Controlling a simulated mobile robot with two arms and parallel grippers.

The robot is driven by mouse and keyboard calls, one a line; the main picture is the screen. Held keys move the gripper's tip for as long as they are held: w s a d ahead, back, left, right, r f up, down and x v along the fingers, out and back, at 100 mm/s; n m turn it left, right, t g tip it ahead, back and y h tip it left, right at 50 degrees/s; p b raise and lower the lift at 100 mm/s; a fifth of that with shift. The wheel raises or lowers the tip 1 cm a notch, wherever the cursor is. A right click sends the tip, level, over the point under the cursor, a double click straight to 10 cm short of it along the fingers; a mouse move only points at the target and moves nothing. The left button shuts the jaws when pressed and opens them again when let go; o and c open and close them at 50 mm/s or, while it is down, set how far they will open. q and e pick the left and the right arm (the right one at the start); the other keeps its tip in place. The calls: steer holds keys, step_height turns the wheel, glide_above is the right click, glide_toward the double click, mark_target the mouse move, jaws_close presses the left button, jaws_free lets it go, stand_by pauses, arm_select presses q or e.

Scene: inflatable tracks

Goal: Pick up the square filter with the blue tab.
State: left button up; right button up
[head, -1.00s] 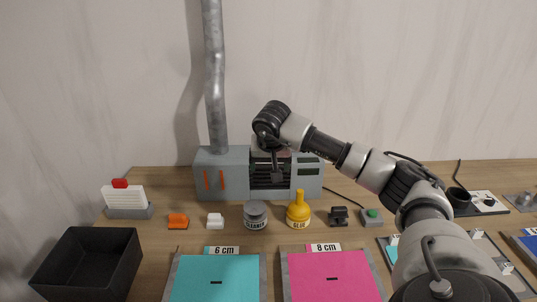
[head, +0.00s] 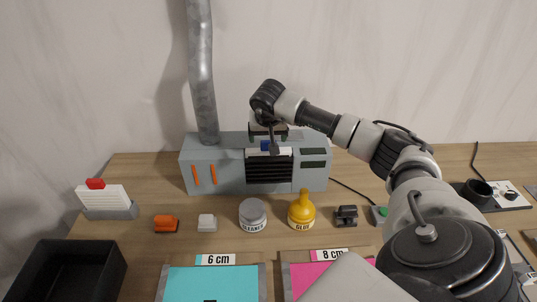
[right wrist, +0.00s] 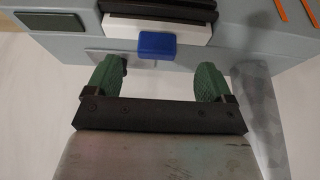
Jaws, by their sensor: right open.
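The square filter's white edge (right wrist: 155,30) shows in the right wrist view, sitting in a slot of the grey machine (head: 226,170). Its blue tab (right wrist: 157,45) sticks out toward my right gripper (right wrist: 158,80). The tab (head: 265,146) also shows in the head view, partly behind the gripper. My right gripper is open and empty, its two green fingers apart on either side of the tab's line and short of it. The rest of the filter is hidden inside the machine. My left gripper is not in view.
A white filter with a red tab (head: 95,184) stands in a holder at left. Orange (head: 166,224) and white (head: 207,223) blocks, a cleaner jar (head: 252,214) and a yellow glue bottle (head: 301,211) stand before the machine. A black bin (head: 66,270) is front left.

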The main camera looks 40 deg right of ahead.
mark_target(269, 142)
steer(key=p+x, duration=0.2)
steer(key=x, duration=0.2)
steer(key=shift+d+f, duration=0.2)
steer(key=shift+d, duration=0.05)
steer(key=shift+w+d+f, duration=0.1)
steer(key=shift+f, duration=0.3)
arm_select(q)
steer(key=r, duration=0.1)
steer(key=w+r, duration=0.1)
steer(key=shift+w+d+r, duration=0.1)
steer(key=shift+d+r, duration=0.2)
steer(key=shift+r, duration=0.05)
arm_select(e)
steer(key=shift+c, duration=0.2)
steer(key=c, duration=1.3)
steer(key=shift+o, duration=0.2)
steer(key=shift+r, duration=0.15)
